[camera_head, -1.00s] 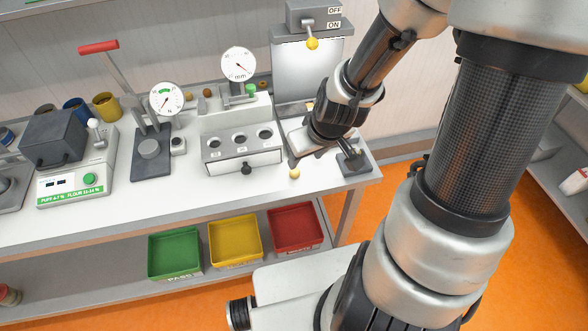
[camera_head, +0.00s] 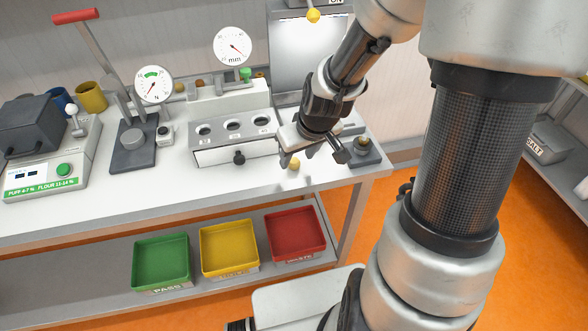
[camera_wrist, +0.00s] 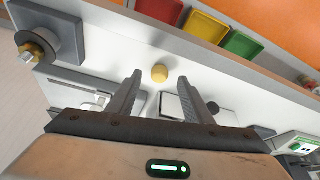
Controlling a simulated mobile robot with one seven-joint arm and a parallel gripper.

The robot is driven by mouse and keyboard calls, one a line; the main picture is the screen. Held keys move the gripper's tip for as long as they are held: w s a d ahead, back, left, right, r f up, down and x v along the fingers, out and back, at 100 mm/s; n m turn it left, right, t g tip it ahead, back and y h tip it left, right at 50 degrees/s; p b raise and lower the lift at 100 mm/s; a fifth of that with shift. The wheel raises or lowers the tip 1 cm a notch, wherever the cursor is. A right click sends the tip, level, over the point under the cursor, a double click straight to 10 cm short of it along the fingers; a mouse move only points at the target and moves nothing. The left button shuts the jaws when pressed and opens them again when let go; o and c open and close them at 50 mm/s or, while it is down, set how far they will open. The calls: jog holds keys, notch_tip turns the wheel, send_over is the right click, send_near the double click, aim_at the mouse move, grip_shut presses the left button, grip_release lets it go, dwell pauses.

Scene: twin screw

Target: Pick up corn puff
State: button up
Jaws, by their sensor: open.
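The corn puff (camera_head: 294,163) is a small pale yellow lump on the white bench top near its front edge. In the wrist view the corn puff (camera_wrist: 159,73) lies just beyond the fingertips, about midway between them. My gripper (camera_head: 312,160) is over the bench beside the puff, with its fingers pointing down. In the wrist view the two fingers of my gripper (camera_wrist: 160,78) are spread apart with nothing between them. The puff appears apart from both fingers.
A white box with three holes (camera_head: 235,140) stands left of my gripper. A dark block with a knob (camera_head: 362,153) stands close on the right. Green (camera_head: 160,288), yellow (camera_head: 256,263) and red (camera_head: 322,245) trays sit on the lower shelf.

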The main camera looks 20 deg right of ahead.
aim_at(295, 161)
jog(key=b+x, duration=0.2)
jog(key=x, duration=0.1)
jog(key=shift+r, duration=0.1)
jog(key=c, duration=0.9)
